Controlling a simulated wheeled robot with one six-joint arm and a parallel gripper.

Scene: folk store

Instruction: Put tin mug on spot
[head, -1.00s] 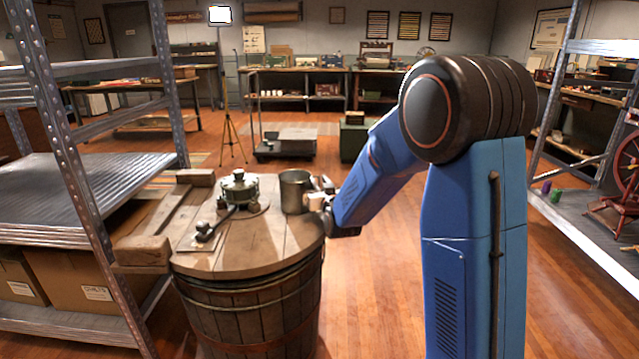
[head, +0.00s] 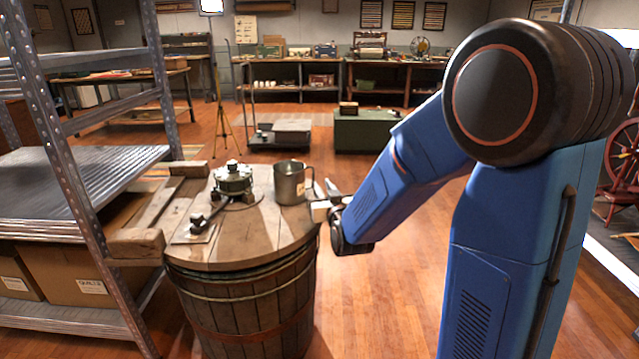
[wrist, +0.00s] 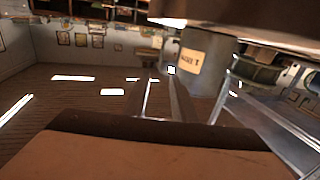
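The grey metal tin mug (head: 290,183) stands upright on the wooden barrel top (head: 262,236), near its right rear edge, with a small tan label facing my arm. My gripper (head: 326,199) is just right of the mug, at the barrel's edge, its fingers apart and pointing toward it. The gripper looks empty. I cannot tell which mark is the spot.
A metal device (head: 233,180) with a dark lever stands left of the mug on the barrel top. A metal shelf (head: 85,170) is at left, with wooden beams (head: 137,243) beside the barrel. A dark green chest (head: 372,130) is behind.

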